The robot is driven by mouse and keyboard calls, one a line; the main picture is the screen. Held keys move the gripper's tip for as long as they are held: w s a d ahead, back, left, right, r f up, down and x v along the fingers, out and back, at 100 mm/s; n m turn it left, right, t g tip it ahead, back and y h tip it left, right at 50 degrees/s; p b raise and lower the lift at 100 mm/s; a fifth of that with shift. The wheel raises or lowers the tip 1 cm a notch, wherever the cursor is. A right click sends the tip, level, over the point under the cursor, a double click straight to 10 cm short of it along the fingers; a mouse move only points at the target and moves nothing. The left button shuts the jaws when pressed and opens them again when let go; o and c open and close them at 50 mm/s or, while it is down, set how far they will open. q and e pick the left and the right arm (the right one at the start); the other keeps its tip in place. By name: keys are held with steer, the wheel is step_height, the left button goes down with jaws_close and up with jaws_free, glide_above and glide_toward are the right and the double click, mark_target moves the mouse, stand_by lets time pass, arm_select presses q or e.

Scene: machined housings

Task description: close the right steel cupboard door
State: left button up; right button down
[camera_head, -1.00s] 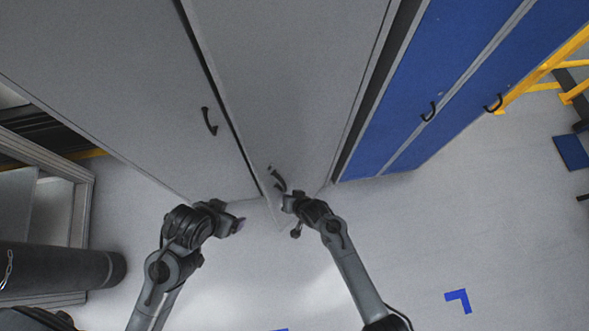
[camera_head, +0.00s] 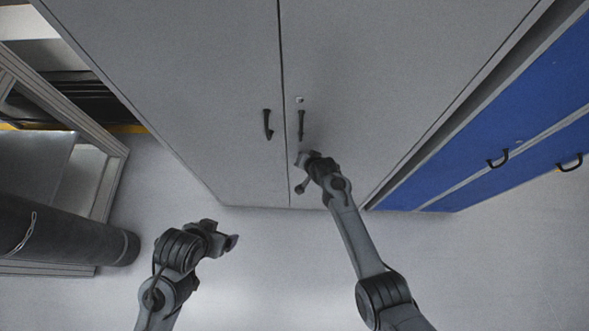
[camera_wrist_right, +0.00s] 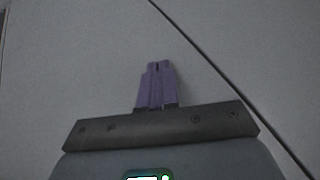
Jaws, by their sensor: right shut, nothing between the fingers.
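The grey steel cupboard's right door (camera_head: 385,75) stands flush beside the left door (camera_head: 185,90), with a thin dark seam between them. The right door has a black handle (camera_head: 301,124) and a small lock plate above it. My right gripper (camera_head: 302,157) is just below that handle, at or very near the door face; contact cannot be told. In the right wrist view its purple fingers (camera_wrist_right: 156,85) are together and empty, with the grey door surface and the seam in front of them. My left gripper (camera_head: 234,241) is below the left door, away from the cupboard; its jaws are too small to judge.
A blue cupboard (camera_head: 490,130) with black handles stands at the right. A dark cylinder (camera_head: 60,235) with a chain and a metal frame (camera_head: 110,165) are at the left. The light floor (camera_head: 480,270) is clear at the lower right.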

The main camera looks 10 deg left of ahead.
arm_select(q)
steer(key=shift+s+a+f, duration=0.1)
steer(key=shift+s+f, duration=0.15)
steer(key=shift+s, duration=0.1)
arm_select(e)
steer(key=shift+w+d+f, duration=0.2)
steer(key=shift+d, duration=0.1)
